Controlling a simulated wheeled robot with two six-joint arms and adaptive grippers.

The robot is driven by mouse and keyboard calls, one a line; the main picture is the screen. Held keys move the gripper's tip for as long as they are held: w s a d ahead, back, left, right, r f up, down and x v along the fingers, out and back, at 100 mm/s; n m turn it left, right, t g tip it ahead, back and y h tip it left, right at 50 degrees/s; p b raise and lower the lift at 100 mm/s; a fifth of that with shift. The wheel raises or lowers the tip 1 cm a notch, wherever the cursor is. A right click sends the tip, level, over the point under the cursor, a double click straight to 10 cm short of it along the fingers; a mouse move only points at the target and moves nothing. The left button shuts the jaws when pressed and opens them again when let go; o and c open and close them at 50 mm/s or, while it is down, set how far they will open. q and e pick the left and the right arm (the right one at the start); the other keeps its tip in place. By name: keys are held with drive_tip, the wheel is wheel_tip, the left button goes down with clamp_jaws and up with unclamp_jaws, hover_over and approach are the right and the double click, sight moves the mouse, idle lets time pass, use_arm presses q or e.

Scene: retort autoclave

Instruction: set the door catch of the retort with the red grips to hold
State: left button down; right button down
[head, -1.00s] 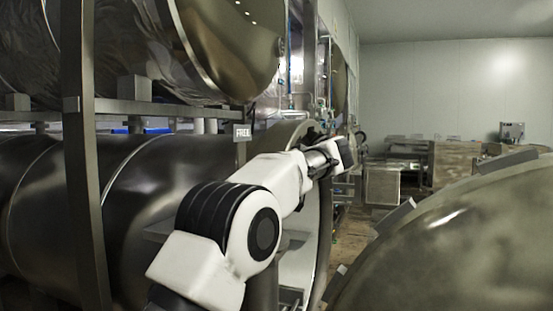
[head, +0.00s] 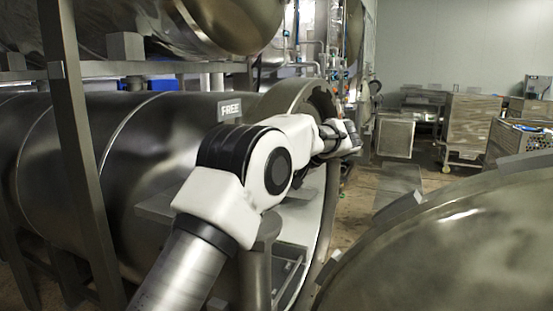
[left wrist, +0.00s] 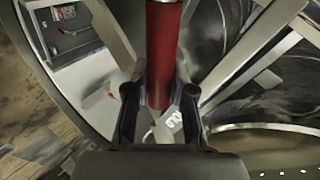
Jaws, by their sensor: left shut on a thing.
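In the left wrist view a red grip (left wrist: 163,50) stands upright between the fingers of my left gripper (left wrist: 160,95), which is shut on it. A small pale tag with dark marks (left wrist: 172,121) shows just below it. In the head view my left gripper (head: 350,138) is by the rim of the open retort (head: 322,200), and the red grip is hidden there. A grey sign reading FREE (head: 230,109) stands above the retort, behind my left arm. My right gripper is not in view.
A large domed door (head: 450,240) fills the lower right, with a gap of floor between it and the retort mouth. Another vessel (head: 230,20) sits above on a steel frame (head: 75,150). Metal cabinets (head: 395,135) and carts (head: 470,125) stand farther back.

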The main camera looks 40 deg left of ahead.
use_arm(q)
drive_tip(key=shift+f, duration=0.1)
idle(0.3)
drive_tip(key=c, duration=1)
unclamp_jaws()
drive_tip(key=shift+o, duration=0.2)
drive_tip(key=shift+w+a+f, duration=0.1)
drive_tip(key=shift+a, duration=0.05)
drive_tip(key=v, duration=1.2)
drive_tip(key=shift+a, duration=0.1)
